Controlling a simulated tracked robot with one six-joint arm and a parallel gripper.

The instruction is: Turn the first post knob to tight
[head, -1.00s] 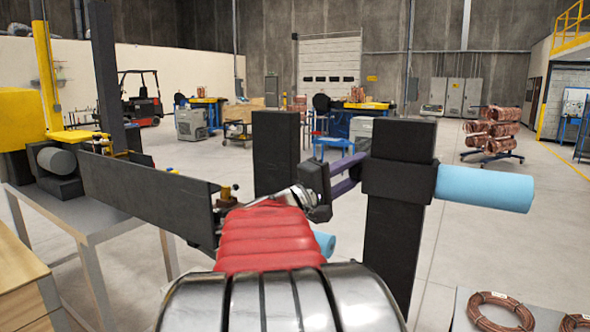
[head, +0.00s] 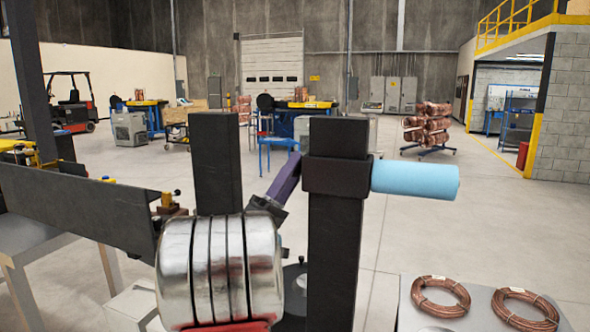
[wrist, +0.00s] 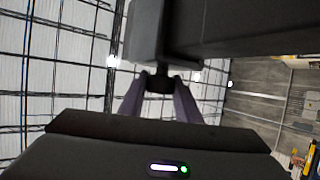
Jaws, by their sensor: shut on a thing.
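Two dark upright posts stand in the head view, a left post (head: 217,160) and a nearer right post (head: 335,235). The right post carries a dark collar (head: 338,178) with a light blue cylinder (head: 415,179) sticking out to the right. My gripper (head: 293,163) has purple fingers that reach up to the left side of this collar. In the wrist view my gripper (wrist: 158,82) is shut on a small dark knob (wrist: 158,80) below a dark block (wrist: 148,35). The knob is hidden in the head view. Its turn position cannot be told.
A long dark rail (head: 85,205) with a small brass fitting (head: 172,200) lies to the left. Copper coils (head: 440,297) lie on a grey table (head: 405,318) at the lower right.

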